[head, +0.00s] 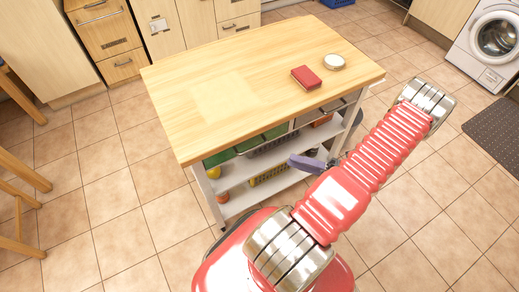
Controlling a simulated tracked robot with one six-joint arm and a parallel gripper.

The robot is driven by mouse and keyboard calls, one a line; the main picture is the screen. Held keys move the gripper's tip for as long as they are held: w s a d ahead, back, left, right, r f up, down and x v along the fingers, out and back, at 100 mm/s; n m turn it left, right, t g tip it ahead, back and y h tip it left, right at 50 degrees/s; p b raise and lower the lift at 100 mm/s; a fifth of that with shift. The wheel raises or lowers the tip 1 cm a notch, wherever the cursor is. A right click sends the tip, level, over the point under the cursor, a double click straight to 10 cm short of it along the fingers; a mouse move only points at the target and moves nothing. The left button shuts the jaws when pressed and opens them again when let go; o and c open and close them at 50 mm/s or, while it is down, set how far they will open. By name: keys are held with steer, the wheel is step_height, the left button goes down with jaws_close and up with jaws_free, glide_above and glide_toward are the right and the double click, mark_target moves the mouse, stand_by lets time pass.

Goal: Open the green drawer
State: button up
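Green drawer fronts (248,144) show just under the front edge of the wooden tabletop of a kitchen island (215,100). They look flush, but the tabletop overhang hides their upper part, so I cannot tell fully whether any is ajar. My red arm reaches in from the right foreground. At its end, a lavender piece of my gripper (308,163) is in front of the island's shelves, to the right of the green fronts and lower in the picture. It appears apart from them. The fingers are too small and partly hidden to tell open from shut.
A red block (306,77) and a round white-lidded container (334,61) stand on the tabletop. Shelves (235,178) below hold baskets and round items. Stools (20,190) are at left, a washing machine (490,42) at upper right. Tiled floor is open around the island.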

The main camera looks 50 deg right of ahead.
stand_by(0.3)
steer(key=x, duration=1.3)
steer(key=shift+w+a, duration=0.25)
steer(key=shift+w, duration=0.1)
jaws_close()
stand_by(0.3)
